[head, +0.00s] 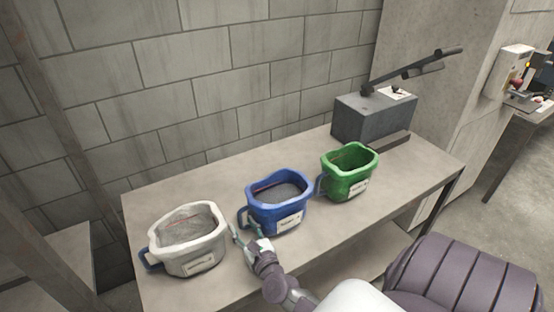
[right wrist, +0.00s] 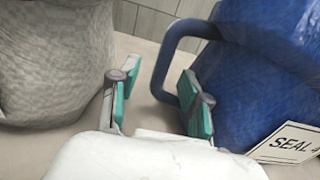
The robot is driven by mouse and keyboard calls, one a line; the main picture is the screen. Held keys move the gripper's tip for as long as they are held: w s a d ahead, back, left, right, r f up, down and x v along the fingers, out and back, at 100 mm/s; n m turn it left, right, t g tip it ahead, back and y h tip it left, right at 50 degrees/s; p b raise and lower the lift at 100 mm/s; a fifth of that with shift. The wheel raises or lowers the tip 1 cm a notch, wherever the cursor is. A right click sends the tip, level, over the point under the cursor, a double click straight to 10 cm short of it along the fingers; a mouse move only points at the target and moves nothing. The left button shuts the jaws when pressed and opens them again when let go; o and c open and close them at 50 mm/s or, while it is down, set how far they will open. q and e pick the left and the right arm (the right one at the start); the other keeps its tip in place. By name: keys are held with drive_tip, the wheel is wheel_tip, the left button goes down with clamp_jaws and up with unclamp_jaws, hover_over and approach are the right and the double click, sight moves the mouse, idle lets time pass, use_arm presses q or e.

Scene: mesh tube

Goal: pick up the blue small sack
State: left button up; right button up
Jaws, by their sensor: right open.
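The blue small sack (head: 277,208) stands upright on the table between a white sack and a green one. It has an open top, a white label and a blue loop handle on its left side. My right gripper (head: 243,234) is open beside its lower left, on the handle side. In the right wrist view, the blue sack (right wrist: 250,80) fills the right. The outer bar of its handle (right wrist: 163,65) appears between the two teal-padded fingers (right wrist: 158,80), with the right finger overlapping the loop's lower end. I cannot tell whether they touch. My left gripper is not in view.
The white sack (head: 188,243) with a blue handle stands close to the gripper's left. The green sack (head: 349,174) stands farther right. A grey box with a lever (head: 373,118) sits at the table's back right. The table's (head: 330,222) front strip is clear.

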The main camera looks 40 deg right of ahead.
drive_tip(key=shift+x, duration=1.05)
drive_tip(key=shift+s, duration=0.1)
drive_tip(key=shift+c, duration=0.2)
clamp_jaws()
drive_tip(key=shift+r, duration=0.1)
